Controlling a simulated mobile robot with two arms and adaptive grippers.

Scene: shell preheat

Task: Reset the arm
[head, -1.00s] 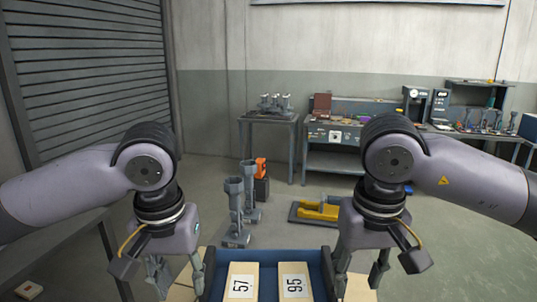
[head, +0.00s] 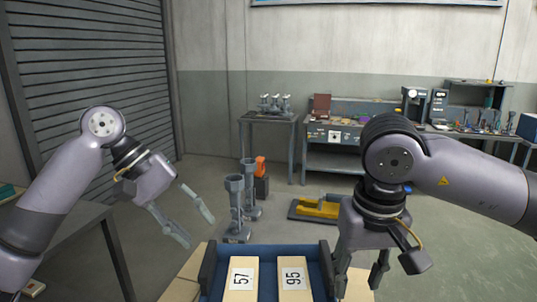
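My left gripper (head: 198,225) is raised at the left, tilted with its fingers pointing down and to the right. Its fingers are spread apart with nothing between them. It is left of and above the blue tray (head: 265,252). My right gripper (head: 358,290) points down at the right side of the tray, with its fingers apart. The lower ends of its fingers are close to the tray's right wall, and I cannot tell whether they touch it.
A dark table (head: 75,235) stands at the left. Grey metal stands (head: 236,205) and a yellow item on a dark base (head: 318,208) are on the floor beyond the tray. A workbench (head: 345,140) lines the back wall. Floor between is open.

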